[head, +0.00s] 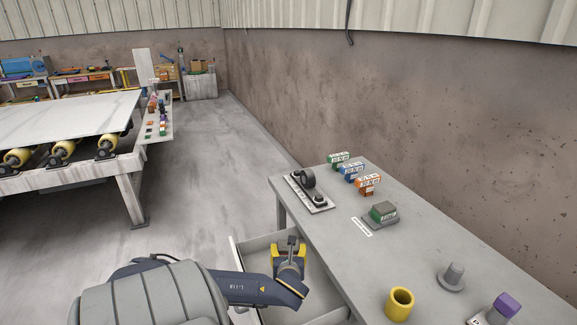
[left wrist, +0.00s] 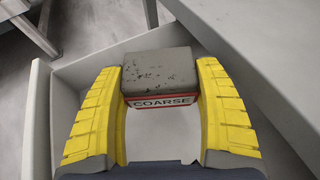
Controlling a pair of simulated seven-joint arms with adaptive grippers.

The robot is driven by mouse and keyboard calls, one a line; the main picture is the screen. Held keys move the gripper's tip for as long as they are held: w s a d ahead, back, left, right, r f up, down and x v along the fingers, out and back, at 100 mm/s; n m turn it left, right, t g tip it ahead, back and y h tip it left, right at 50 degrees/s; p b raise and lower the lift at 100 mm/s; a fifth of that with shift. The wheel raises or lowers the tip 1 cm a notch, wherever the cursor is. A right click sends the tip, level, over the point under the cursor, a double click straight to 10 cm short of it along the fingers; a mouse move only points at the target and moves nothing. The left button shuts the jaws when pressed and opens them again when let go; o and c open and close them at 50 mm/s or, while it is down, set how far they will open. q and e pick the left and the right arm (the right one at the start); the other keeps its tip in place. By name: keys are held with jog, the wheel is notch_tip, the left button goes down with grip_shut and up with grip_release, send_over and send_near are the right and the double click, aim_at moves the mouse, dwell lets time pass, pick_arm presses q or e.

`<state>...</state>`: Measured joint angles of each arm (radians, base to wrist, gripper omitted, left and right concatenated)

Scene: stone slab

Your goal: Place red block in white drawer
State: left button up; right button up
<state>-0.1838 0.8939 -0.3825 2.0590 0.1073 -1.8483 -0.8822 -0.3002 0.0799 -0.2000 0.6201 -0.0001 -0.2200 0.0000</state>
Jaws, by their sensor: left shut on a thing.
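My left gripper (head: 289,254) is over the open white drawer (head: 241,262), pointing down into it. In the left wrist view, its yellow fingers (left wrist: 160,82) are shut on the red block (left wrist: 157,72). The block has a dark-speckled grey top and a red-edged side face labelled COARSE. The pale drawer wall (left wrist: 40,120) and floor show around the fingers. I cannot tell whether the block touches the drawer floor. The block is hidden by the gripper in the head view. My right gripper is not in view.
The grey table (head: 335,235) beside the drawer holds a green-and-grey block (head: 382,211), several small labelled blocks (head: 352,172), a black-handled plate (head: 307,190), a yellow cup (head: 399,303) and a grey peg (head: 453,276). The table edge runs close to the drawer's right side.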

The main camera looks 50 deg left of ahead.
pick_arm(q)
jog(key=shift+f, duration=3.3)
jog(key=shift+f, duration=0.1)
jog(key=o, duration=1.4)
jog(key=v, duration=1.2)
